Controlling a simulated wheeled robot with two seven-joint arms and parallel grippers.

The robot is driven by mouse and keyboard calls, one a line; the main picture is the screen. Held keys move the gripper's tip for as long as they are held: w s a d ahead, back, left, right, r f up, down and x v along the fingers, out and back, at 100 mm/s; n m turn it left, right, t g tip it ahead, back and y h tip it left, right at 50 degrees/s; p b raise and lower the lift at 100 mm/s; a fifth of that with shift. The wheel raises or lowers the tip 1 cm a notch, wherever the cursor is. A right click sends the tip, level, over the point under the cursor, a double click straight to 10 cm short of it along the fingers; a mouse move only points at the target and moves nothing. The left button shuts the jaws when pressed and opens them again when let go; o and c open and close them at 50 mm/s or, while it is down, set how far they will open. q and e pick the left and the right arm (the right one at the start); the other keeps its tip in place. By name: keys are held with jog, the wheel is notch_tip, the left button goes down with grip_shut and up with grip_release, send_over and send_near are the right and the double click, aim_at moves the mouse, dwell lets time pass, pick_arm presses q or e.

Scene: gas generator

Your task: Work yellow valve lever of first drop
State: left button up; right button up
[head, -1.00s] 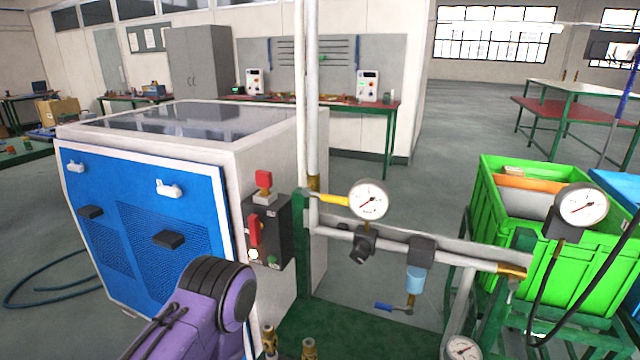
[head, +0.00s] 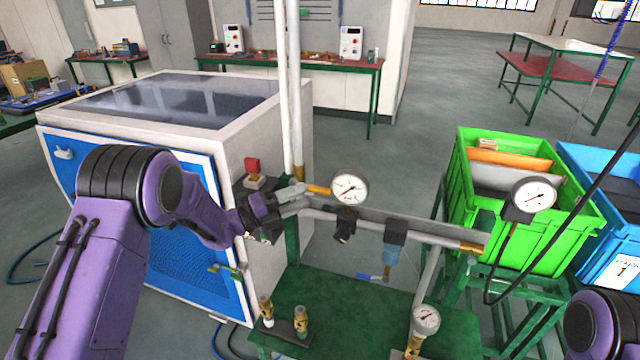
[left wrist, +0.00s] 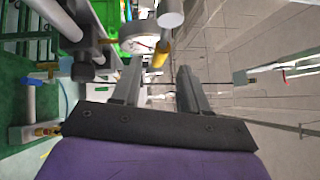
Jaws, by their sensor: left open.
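The yellow valve lever (head: 320,190) sticks out to the right from the white vertical pipe (head: 296,110), just left of a round gauge (head: 350,187). My left gripper (head: 304,196) comes in from the left at the height of the lever, with its fingertips close to the lever's pipe end. In the left wrist view the two fingers (left wrist: 158,68) are apart and nothing is gripped. The yellow lever (left wrist: 161,54) shows near the gap between the tips; I cannot tell whether they touch. My right gripper is out of view; only part of my right arm shows at lower right.
A white and blue generator cabinet (head: 190,120) with a red switch stands left of the pipe. Green bench (head: 350,310) lies below. A green crate (head: 540,240) stands at right.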

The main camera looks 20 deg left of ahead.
aim_at(315, 191)
pick_arm(q)
jog(key=p+x, duration=0.2)
jog(key=x, duration=0.3)
jog(key=shift+w+d+r, duration=0.15)
jog(key=shift+d, duration=0.1)
jog(key=shift+w+d, duration=0.35)
grip_shut()
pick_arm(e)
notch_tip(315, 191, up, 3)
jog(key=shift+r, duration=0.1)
